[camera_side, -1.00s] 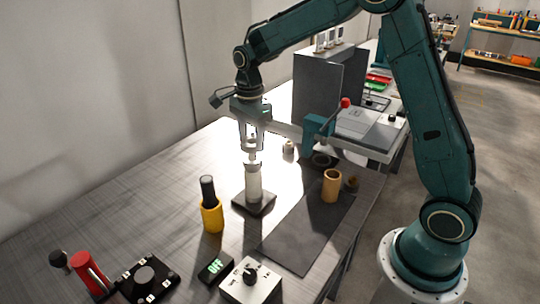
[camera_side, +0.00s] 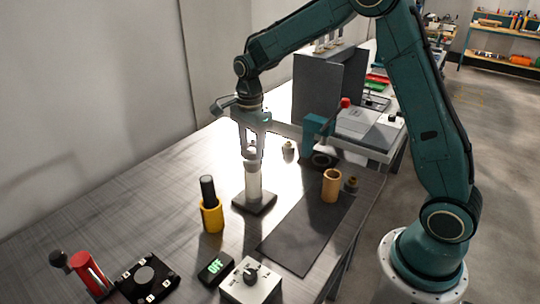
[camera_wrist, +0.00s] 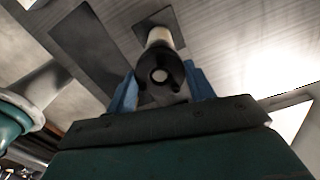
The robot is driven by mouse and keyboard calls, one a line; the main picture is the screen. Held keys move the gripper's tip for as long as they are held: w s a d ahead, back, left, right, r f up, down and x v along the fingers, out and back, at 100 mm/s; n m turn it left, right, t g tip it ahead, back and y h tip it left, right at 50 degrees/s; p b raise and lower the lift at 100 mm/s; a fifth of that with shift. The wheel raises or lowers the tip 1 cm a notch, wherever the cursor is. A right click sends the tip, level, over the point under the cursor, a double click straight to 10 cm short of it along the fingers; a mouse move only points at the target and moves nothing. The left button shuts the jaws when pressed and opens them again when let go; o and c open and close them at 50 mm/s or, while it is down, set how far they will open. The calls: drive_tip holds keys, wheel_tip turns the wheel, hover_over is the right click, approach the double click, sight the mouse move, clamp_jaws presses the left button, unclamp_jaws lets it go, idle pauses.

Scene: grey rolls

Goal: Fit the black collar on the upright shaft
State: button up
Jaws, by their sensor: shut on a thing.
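The black collar (camera_wrist: 160,69) sits between the blue fingers of my gripper (camera_wrist: 160,92) in the wrist view, and the fingers are shut on it. A pale round end shows in its hole. The pale upright shaft (camera_side: 254,182) stands on a dark square base (camera_side: 254,204); in the wrist view the shaft (camera_wrist: 159,37) shows beyond the collar. In the side view my gripper (camera_side: 251,148) is at the top of the shaft, pointing down. I cannot tell whether the collar is around the shaft's top or just above it.
A yellow holder (camera_side: 212,217) with a black handle stands left of the base. A tan cup (camera_side: 331,186) stands to the right by a dark mat (camera_side: 304,236). A knob box (camera_side: 250,284) and a display (camera_side: 215,267) are in front. A grey cabinet (camera_side: 318,88) stands behind.

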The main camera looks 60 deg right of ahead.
drive_tip(key=shift+f, duration=0.7)
drive_tip(key=o, duration=1.3)
drive_tip(key=shift+r, duration=0.1)
wheel_tip(320, 180, up, 14)
drive_tip(key=shift+f, duration=0.2)
